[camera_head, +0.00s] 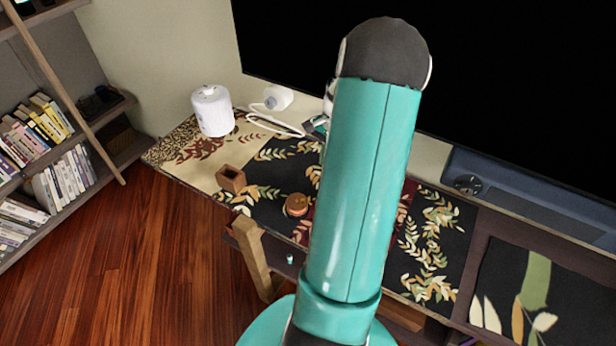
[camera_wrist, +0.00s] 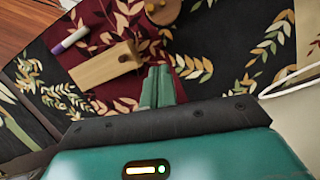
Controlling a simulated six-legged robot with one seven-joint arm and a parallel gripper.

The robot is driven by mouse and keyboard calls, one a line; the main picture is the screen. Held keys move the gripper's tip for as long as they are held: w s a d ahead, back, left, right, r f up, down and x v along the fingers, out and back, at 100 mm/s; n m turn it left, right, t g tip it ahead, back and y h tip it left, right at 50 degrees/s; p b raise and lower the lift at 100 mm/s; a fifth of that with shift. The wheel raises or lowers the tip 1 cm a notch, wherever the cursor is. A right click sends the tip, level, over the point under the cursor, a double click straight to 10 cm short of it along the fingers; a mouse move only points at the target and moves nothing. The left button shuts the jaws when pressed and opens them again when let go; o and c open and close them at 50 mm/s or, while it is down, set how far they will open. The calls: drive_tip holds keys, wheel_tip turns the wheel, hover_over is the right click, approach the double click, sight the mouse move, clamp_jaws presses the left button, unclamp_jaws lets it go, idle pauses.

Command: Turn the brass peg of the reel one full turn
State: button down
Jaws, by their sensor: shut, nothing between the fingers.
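A round wooden disc (camera_wrist: 163,9), which looks like the reel, is cut off by the top edge of the wrist view. Small knobs show on its face, one of them perhaps the brass peg (camera_wrist: 150,7). A round orange-brown piece (camera_head: 297,205) in the head view seems to be the same reel. My gripper (camera_wrist: 159,72) is shut and empty. In the wrist view its teal fingertips lie below the disc, apart from it in the picture. In the head view my arm hides most of the gripper.
A wooden block (camera_wrist: 106,65) with a dark hole is close left of my fingers, beside a purple-and-white marker (camera_wrist: 70,39). On the table stand an open wooden box (camera_head: 231,179) and a white canister (camera_head: 212,110). A dark screen (camera_head: 520,90) rises behind.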

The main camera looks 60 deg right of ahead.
sight(297, 202)
drive_tip(key=x, duration=0.9)
drive_tip(key=shift+s+a, duration=0.2)
drive_tip(key=shift+s, duration=0.05)
drive_tip(key=a, duration=0.3)
drive_tip(key=shift+w+a+f, duration=0.15)
drive_tip(key=shift+w+f, duration=0.1)
drive_tip(key=shift+w, duration=0.05)
drive_tip(key=shift+w+a, duration=0.1)
drive_tip(key=shift+a, duration=0.3)
